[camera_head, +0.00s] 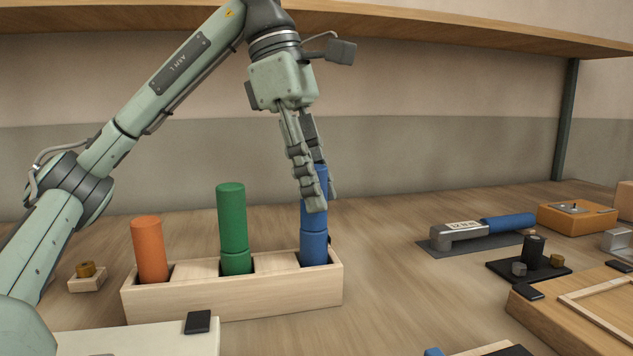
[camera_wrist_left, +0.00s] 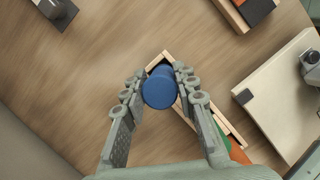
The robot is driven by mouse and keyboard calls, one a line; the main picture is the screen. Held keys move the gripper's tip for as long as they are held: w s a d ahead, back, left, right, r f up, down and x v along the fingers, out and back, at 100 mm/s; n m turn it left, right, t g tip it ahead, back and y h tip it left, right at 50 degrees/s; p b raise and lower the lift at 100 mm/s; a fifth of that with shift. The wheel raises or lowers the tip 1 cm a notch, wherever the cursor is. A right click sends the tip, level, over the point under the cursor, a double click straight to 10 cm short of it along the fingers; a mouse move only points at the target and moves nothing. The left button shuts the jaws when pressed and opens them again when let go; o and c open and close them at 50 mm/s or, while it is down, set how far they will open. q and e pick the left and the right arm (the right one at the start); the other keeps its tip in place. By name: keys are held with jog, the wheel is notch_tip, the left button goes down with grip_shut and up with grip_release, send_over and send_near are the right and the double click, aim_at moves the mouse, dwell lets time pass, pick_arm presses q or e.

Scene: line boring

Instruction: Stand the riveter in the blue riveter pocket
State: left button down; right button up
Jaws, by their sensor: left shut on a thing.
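The blue riveter (camera_head: 314,235) is a tall blue cylinder standing upright at the right end of a pale wooden rack (camera_head: 235,300). Its lower end is inside the end pocket, behind the rack's front wall. My left gripper (camera_head: 317,200) comes down from above and is shut on its upper part. In the left wrist view the round blue top of the riveter (camera_wrist_left: 158,90) sits between the two fingers (camera_wrist_left: 158,84). A green cylinder (camera_head: 232,215) and an orange cylinder (camera_head: 149,250) stand in the rack's other pockets. My right gripper is not in view.
An orange box (camera_head: 577,217), a dark pad with small parts (camera_head: 510,272) and a wooden tray (camera_head: 560,320) are farther right. A small wooden block (camera_head: 87,282) stands left. Table between rack and wrench is clear.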

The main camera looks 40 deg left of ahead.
pick_arm(q)
jog(key=shift+f, duration=0.1)
jog(key=shift+f+b, duration=0.35)
jog(key=shift+f, duration=0.1)
grip_release()
dwell(0.8)
dwell(0.3)
jog(key=shift+p+v, duration=3)
jog(key=shift+p, duration=0.35)
jog(key=shift+v, duration=1.45)
jog(key=shift+f, duration=0.1)
